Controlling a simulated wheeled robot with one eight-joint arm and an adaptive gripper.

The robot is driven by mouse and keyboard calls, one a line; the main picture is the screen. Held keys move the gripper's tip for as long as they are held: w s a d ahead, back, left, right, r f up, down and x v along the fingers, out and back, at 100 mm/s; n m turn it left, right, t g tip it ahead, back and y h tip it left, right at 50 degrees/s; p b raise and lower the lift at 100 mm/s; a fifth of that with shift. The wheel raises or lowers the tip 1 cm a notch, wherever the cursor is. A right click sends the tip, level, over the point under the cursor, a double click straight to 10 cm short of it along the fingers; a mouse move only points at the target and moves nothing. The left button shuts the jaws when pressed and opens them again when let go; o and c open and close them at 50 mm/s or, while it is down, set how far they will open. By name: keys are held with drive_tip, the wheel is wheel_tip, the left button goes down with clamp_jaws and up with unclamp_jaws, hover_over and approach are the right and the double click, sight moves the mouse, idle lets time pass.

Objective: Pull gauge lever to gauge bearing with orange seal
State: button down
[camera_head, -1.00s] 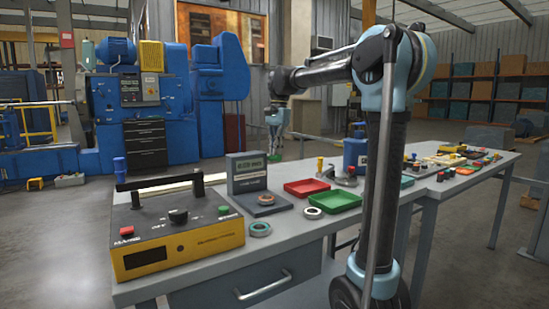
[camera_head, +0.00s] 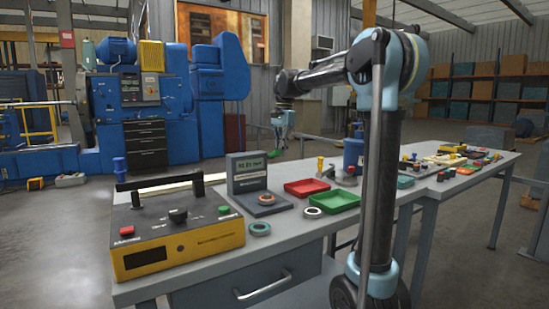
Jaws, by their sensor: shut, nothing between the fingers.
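I cannot make out the gauge lever for sure. A bearing with a green seal (camera_head: 260,228) lies on the table in front of the gauge, and a pale-ringed bearing (camera_head: 313,212) lies to its right. My gripper (camera_head: 281,147) hangs pointing down, apart from the gauge, behind the table's far side. It is small in view, shut and empty, with green at the tips.
A red tray (camera_head: 307,187) and a green tray (camera_head: 333,201) sit right of the gauge. A yellow and black control box (camera_head: 177,233) with a black handle fills the table's left end. My arm column rises at the table's front.

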drive_tip(key=shift+r, duration=0.1)
wheel_tip(320, 180, up, 12)
drive_tip(key=w, duration=0.1)
drive_tip(key=shift+d+f, duration=0.2)
drive_tip(key=shift+d, duration=0.15)
idle(0.7)
